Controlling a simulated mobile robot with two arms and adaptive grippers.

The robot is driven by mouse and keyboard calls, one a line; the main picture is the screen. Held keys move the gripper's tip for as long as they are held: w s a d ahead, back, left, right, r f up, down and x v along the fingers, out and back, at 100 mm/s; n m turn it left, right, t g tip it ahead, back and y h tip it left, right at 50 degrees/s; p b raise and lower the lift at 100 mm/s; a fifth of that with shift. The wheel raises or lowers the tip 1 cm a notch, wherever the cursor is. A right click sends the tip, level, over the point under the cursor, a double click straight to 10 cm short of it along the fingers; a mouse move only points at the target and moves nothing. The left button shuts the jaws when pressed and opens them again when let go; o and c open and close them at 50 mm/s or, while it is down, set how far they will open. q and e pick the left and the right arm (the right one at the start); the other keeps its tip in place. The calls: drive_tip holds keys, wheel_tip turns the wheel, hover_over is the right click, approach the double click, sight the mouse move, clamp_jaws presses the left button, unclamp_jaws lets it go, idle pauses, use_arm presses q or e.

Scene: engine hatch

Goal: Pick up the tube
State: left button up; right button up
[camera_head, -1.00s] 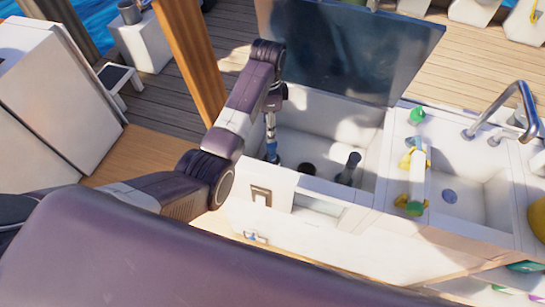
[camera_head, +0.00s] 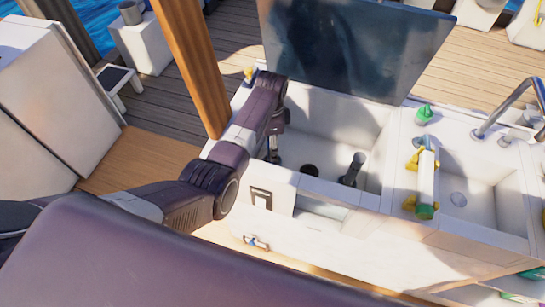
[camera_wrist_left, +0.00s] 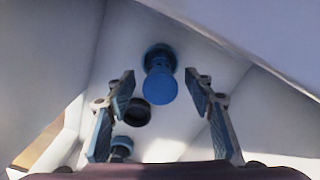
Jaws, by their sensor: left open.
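An upright dark grey tube (camera_head: 352,169) stands on the floor of the open white hatch compartment. In the left wrist view, a blue cylindrical tube (camera_wrist_left: 160,84) stands between and beyond the fingers; I cannot tell for sure that it is the same one. My left gripper (camera_head: 272,154) reaches down inside the compartment at its left side, left of the grey tube. In the left wrist view, the left gripper (camera_wrist_left: 160,88) has its fingers wide apart, with nothing held. Its fingertips are small and partly hidden by the arm in the head view. My right gripper is out of view.
A black ring (camera_head: 309,170) lies between gripper and grey tube. A second blue piece (camera_wrist_left: 121,148) shows low in the wrist view. The raised dark lid (camera_head: 350,45) and compartment walls border the space. A sink (camera_head: 475,200) with a tap is at right.

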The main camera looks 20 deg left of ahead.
use_arm(q)
drive_tip(key=shift+f, duration=0.2)
clamp_jaws()
idle(0.3)
